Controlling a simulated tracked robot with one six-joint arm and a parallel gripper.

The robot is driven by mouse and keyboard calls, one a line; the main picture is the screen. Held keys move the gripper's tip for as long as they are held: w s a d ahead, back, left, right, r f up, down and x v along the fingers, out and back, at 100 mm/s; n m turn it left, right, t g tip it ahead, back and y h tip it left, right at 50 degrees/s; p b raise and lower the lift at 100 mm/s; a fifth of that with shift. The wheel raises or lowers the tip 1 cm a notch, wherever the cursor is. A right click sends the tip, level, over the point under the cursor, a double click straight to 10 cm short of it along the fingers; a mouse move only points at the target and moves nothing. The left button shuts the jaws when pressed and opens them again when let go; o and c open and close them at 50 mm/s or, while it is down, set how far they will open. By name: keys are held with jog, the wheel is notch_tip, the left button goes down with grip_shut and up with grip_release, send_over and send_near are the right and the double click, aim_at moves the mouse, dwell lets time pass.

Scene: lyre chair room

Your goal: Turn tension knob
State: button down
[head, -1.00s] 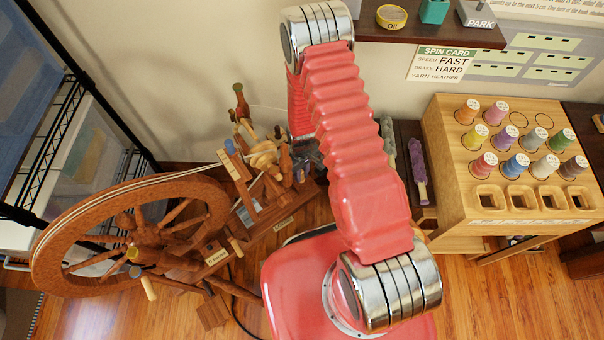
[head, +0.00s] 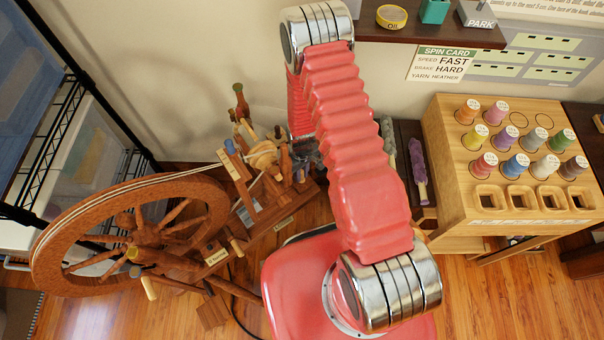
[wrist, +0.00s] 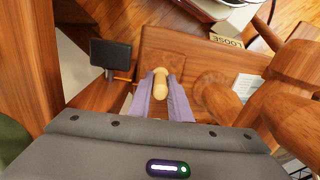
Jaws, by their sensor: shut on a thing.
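The pale wooden tension knob (wrist: 160,83) sits over a brown wooden board (wrist: 205,58) in the wrist view. My gripper (wrist: 161,92) has its two lilac fingers closed on either side of the knob. A label reading LOOSE (wrist: 227,40) lies beyond the knob to the right. The wooden spinning wheel (head: 130,184) stands at the left in the head view, with its upright flyer parts near my arm. My gripper is hidden behind my red arm in the head view.
A dark rectangular plate (wrist: 111,54) stands left of the knob, and thick turned posts (wrist: 290,80) stand close on the right. A spool rack (head: 515,180) is at the right. The spin card (head: 442,63) reads SPEED FAST, BRAKE HARD, YARN HEATHER.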

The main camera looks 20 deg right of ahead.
jog(key=shift+w+a+r, duration=0.1)
jog(key=shift+w, duration=0.1)
jog(key=c, duration=1.6)
grip_release()
jog(key=shift+s, duration=0.15)
jog(key=shift+c, duration=0.2)
notch_tip(320, 180, up, 14)
jog(key=shift+f, duration=0.2)
